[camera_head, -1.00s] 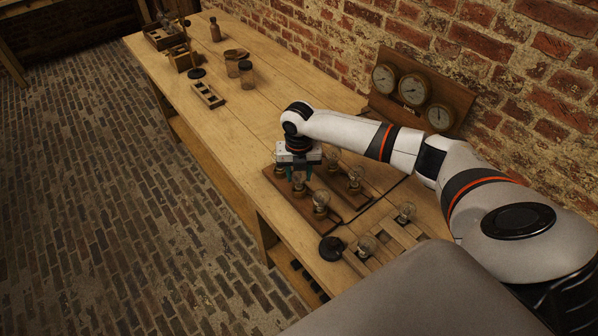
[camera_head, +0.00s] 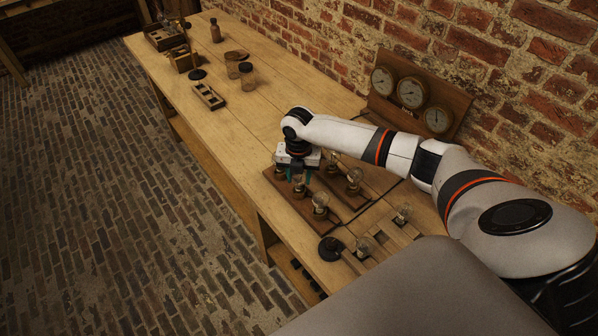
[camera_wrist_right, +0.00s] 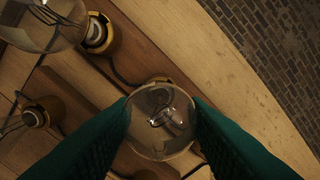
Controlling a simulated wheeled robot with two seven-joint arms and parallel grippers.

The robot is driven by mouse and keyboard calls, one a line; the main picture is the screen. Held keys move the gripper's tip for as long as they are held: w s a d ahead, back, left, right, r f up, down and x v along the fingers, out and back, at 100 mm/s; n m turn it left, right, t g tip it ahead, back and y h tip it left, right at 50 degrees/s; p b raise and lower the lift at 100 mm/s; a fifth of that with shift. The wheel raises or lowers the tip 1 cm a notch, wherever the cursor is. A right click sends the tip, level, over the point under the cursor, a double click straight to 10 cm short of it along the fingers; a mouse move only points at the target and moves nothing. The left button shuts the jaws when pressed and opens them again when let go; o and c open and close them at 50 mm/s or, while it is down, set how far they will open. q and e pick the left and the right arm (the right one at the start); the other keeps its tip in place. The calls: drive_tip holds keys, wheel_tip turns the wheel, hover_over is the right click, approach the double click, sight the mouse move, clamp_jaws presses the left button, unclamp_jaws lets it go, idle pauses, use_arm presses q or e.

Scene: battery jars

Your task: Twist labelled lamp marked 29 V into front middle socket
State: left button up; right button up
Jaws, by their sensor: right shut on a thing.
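My right gripper (camera_head: 298,177) points down over the front row of the dark wooden socket board (camera_head: 291,207). Its green fingers are shut on the glass of a clear lamp (camera_wrist_right: 160,122), one finger on each side in the right wrist view. In the head view this lamp (camera_head: 299,186) stands upright around the middle of the front row, between the front right lamp (camera_head: 320,201) and a brass socket (camera_head: 280,172) at the left. The lamp's base is hidden, so I cannot tell how deep it sits. No 29 V marking is legible. My left gripper is not in view.
More lamps (camera_head: 354,176) stand in the back row, close to the gripper. A wooden rack (camera_head: 382,237) with two lamps lies at the right, beside a black round object (camera_head: 331,248). Gauges (camera_head: 411,92) stand by the wall.

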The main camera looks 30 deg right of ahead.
drive_tip(key=m+p, duration=0.2)
drive_tip(key=shift+r+m, duration=0.1)
drive_tip(key=shift+m, duration=0.3)
drive_tip(key=shift+m+p, duration=0.3)
drive_tip(key=shift+m, duration=0.4)
drive_tip(key=shift+m+p, duration=0.5)
drive_tip(key=shift+p, duration=0.05)
drive_tip(key=m+p, duration=0.1)
drive_tip(key=m, duration=0.1)
drive_tip(key=shift+m+p, duration=0.35)
drive_tip(key=shift+m, duration=0.05)
drive_tip(key=shift+m+p, duration=0.4)
drive_tip(key=shift+m, duration=0.9)
